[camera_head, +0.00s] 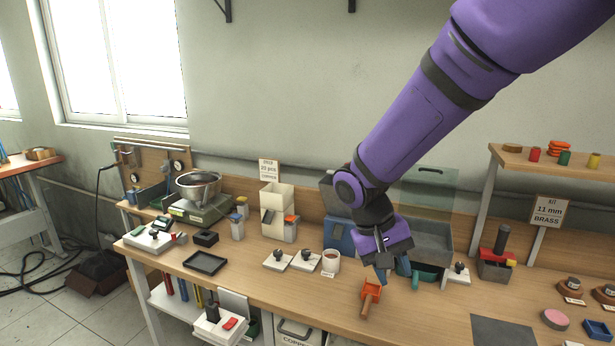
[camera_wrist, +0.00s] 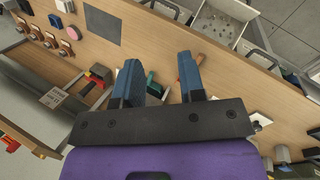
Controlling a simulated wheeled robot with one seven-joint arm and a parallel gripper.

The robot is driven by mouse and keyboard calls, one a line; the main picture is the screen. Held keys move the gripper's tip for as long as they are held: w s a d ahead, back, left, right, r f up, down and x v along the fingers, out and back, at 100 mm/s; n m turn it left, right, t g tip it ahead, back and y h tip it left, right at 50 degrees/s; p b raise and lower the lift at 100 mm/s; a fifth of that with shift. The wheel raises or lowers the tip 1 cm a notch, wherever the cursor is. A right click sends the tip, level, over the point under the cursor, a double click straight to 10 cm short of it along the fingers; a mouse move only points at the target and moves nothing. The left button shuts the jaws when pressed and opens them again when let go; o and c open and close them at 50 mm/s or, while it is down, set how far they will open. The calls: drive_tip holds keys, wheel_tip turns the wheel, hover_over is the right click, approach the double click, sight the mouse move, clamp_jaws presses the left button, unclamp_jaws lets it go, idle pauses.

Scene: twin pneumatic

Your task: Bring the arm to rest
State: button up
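My purple arm reaches in from the upper right in the head view, and my gripper (camera_head: 396,272) hangs over the workbench (camera_head: 300,296), pointing down. In the wrist view, the two blue fingers of my gripper (camera_wrist: 160,66) stand apart with nothing held between them. An orange tool with a wooden handle (camera_head: 370,294) lies on the bench just in front of the gripper. A teal object (camera_head: 427,275) is beside the fingers; it shows between them in the wrist view (camera_wrist: 153,85). I cannot tell the exact height of the fingertips above the bench.
A white mug (camera_head: 331,262) and small white pads with dark knobs stand left of the gripper. A grey bin (camera_head: 433,244) is close behind it. A red-and-black device (camera_head: 496,262) and a raised shelf (camera_head: 545,164) are to the right. A black tray (camera_head: 205,263) lies further left.

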drive_tip(key=s+d+r+t+y, duration=0.4)
drive_tip(key=s+d+r+t, duration=0.2)
drive_tip(key=s+d+r, duration=0.9)
drive_tip(key=s+r, duration=0.1)
drive_tip(key=s, duration=0.2)
drive_tip(key=shift+r+m+t, duration=0.25)
drive_tip(key=shift+m+t, duration=0.15)
